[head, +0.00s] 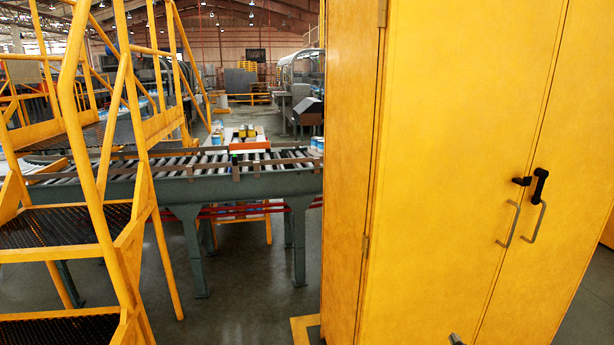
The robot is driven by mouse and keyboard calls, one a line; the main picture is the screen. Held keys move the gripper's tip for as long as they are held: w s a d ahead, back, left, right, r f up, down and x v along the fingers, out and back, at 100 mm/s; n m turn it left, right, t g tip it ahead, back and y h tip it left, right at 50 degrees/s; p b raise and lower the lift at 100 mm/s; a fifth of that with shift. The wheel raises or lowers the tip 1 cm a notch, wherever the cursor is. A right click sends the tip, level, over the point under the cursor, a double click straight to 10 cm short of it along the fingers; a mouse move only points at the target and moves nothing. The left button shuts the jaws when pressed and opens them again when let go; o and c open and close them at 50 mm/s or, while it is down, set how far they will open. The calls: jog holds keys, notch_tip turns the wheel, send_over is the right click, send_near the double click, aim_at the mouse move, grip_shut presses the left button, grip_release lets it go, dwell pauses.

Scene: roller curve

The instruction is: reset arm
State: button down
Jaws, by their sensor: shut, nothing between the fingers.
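No gripper of mine can be made out in the head view. A small grey and black piece shows at the bottom edge, in front of the yellow cabinet (430,180); too little of it shows to tell what it is. The cabinet stands tall and close on the right, with its doors shut. It has a black latch handle (540,185) and two grey pull handles (510,224).
A roller conveyor (250,186) on green-grey legs crosses behind, carrying an orange-and-white box (249,143) and some cans. Yellow steps with railings (75,225) stand close on the left. Grey floor (245,300) is clear between the steps and the cabinet.

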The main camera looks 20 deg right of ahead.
jog(key=s+a+f+m+y, duration=0.1)
jog(key=s+a+f, duration=0.1)
jog(key=s+a, duration=0.6)
jog(key=s+a+f+m+y, duration=0.1)
jog(key=s+a+f+m, duration=0.2)
jog(key=a, duration=0.9)
jog(key=s+a+f+y, duration=0.1)
jog(key=s+a+f, duration=0.1)
jog(key=s+a, duration=0.7)
jog(key=s+a+r+m+y, duration=0.1)
jog(key=s+a+r+y, duration=0.1)
jog(key=s+a+r, duration=0.5)
jog(key=s+a+r+m+y, duration=0.1)
jog(key=s+a+r, duration=0.6)
jog(key=s, duration=0.7)
notch_tip(320, 180, up, 2)
jog(key=shift+r+m+t+y, duration=0.15)
jog(key=shift+m+t+y, duration=0.15)
jog(key=shift+y, duration=0.6)
